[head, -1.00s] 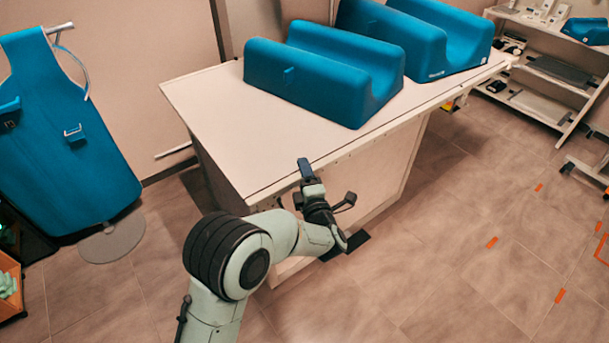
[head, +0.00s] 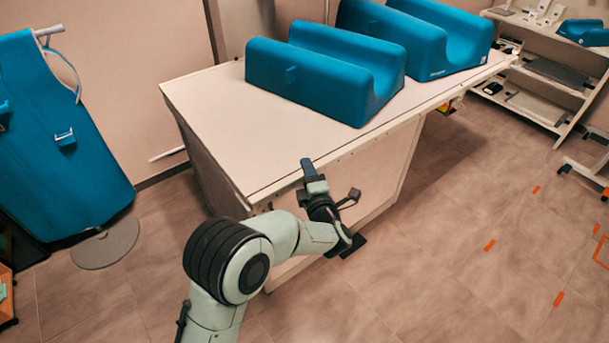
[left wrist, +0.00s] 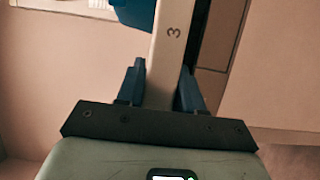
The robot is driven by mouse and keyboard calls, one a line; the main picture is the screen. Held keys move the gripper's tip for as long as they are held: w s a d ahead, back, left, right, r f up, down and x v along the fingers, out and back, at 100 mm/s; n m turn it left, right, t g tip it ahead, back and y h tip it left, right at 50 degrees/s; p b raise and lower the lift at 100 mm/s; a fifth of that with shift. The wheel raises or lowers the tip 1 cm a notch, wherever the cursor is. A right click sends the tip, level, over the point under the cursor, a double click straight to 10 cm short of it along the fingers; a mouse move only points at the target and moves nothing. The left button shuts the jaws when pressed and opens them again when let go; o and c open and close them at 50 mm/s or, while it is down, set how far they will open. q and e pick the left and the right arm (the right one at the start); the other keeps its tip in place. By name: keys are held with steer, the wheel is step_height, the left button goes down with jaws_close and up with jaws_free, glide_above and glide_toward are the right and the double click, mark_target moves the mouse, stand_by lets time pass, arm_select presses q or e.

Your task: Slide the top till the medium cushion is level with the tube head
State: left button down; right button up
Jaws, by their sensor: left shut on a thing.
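The pale table top (head: 215,110) carries two blue cushions with scooped tops. One cushion (head: 315,82) is nearer, and a taller-looking one (head: 455,62) stands behind it to the right. Which is the medium one I cannot tell. My left gripper (head: 307,168) is at the front edge of the top. In the left wrist view my left gripper (left wrist: 160,88) is shut on a pale rail (left wrist: 172,45) marked "3", one finger on each side. I cannot make out the tube head. My right gripper is not in view.
A blue apron-like panel (head: 55,140) hangs at the left above a round grey floor plate (head: 105,243). A shelf unit (head: 545,75) stands at the right, with another blue cushion (head: 583,33) on it. Floor with orange marks (head: 489,245) is open at the right.

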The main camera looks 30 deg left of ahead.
arm_select(q)
steer(key=c, duration=0.8)
jaws_free()
steer(key=shift+w+d, duration=0.15)
steer(key=shift+d, duration=0.1)
steer(key=shift+a, duration=0.1)
steer(key=v, duration=1.3)
steer(key=shift+s+p, duration=0.25)
steer(key=shift+p, duration=0.1)
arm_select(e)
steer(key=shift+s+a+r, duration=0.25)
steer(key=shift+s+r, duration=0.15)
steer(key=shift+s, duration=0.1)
